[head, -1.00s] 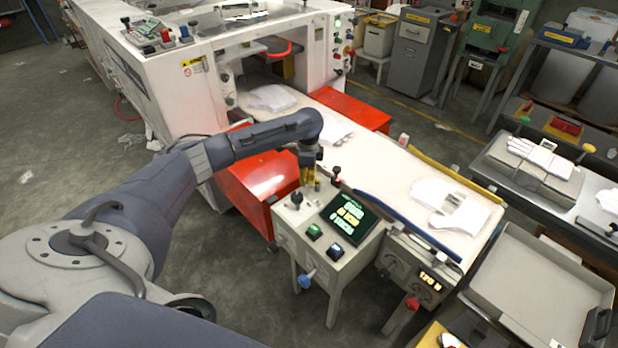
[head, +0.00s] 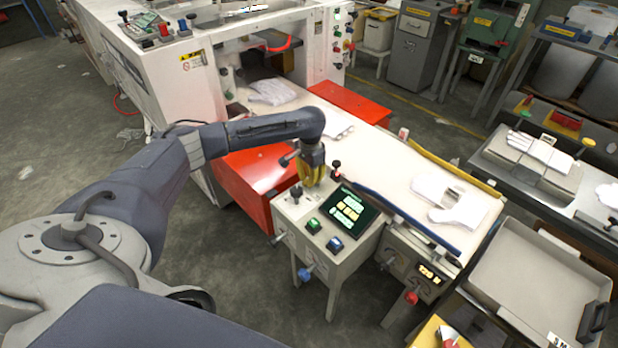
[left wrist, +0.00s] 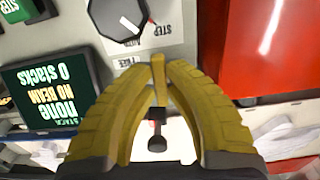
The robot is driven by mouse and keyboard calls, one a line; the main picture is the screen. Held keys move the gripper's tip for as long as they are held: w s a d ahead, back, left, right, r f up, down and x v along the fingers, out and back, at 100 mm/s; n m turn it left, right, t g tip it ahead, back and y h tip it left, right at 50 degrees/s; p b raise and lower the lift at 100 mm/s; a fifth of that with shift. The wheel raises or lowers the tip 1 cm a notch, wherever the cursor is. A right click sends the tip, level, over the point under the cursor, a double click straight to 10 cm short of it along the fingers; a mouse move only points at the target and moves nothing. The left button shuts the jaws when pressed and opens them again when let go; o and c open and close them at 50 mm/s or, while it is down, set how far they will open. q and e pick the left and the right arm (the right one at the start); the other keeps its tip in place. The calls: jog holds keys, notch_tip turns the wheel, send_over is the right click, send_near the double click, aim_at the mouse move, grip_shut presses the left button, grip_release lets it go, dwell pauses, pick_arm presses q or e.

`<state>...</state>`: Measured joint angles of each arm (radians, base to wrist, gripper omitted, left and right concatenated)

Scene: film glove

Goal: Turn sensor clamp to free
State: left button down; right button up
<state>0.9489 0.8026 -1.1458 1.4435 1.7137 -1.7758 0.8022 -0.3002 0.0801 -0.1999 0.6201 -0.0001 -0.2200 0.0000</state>
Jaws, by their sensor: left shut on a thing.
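My left gripper (head: 313,175) points down over the back edge of the pale control box (head: 345,258). In the left wrist view its yellow fingers meet around a slim yellowish upright piece (left wrist: 158,82), which seems to be the sensor clamp's lever; the fingers hide most of it. A black knob (head: 297,191) stands just left of the gripper; in the wrist view this knob (left wrist: 118,14) has a STEP label. The clamp's angle is not clear. My right gripper is not in view.
A small black and red post (head: 337,170) stands close right of the gripper. The box carries a lit screen (head: 350,208) and green and blue buttons. A red cabinet (head: 252,180) is behind left. The pale conveyor (head: 385,165) with white gloves runs behind.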

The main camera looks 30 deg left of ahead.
pick_arm(q)
jog(key=shift+d+n, duration=0.2)
jog(key=shift+n, duration=0.2)
dwell(0.3)
jog(key=c, duration=1.4)
grip_release()
jog(key=shift+r, duration=0.1)
notch_tip(320, 180, up, 12)
